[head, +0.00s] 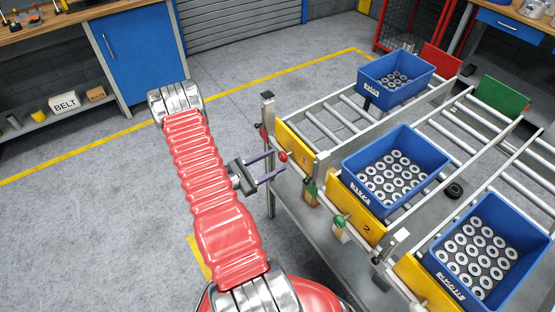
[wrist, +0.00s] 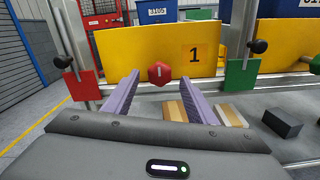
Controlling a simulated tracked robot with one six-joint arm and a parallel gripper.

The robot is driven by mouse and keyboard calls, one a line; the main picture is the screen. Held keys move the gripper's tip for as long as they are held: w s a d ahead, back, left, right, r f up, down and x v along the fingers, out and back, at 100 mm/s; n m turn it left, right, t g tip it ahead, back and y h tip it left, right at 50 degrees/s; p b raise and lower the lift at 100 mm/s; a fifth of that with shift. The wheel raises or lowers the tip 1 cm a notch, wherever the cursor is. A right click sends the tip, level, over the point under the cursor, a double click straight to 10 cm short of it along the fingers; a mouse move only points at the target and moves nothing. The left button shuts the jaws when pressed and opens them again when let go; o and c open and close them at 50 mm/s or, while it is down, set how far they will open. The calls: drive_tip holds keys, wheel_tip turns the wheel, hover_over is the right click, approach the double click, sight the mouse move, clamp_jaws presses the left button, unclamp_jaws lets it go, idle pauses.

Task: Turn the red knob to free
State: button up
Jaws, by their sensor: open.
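The red knob (wrist: 159,74) is a small faceted knob with a short, roughly upright white mark, low on the yellow plate (wrist: 138,50) marked 1. It also shows in the head view (head: 283,156) at the near end of the first roller lane. My gripper (wrist: 160,78) is open, with its two purple fingers pointing at the plate, one to each side of the knob in the picture. In the head view my gripper (head: 280,164) reaches from the left with its tips close to the knob. I cannot tell whether they touch it.
A red plate (wrist: 86,84) hangs left of the knob and a green plate (wrist: 241,75) right. Blue crates of rings (head: 393,78) (head: 395,166) (head: 488,250) stand on the roller lanes. A green knob (head: 340,220) is at plate 2. Open floor lies left.

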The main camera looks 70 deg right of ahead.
drive_tip(key=shift+x, duration=1.15)
drive_tip(key=shift+c, duration=0.3)
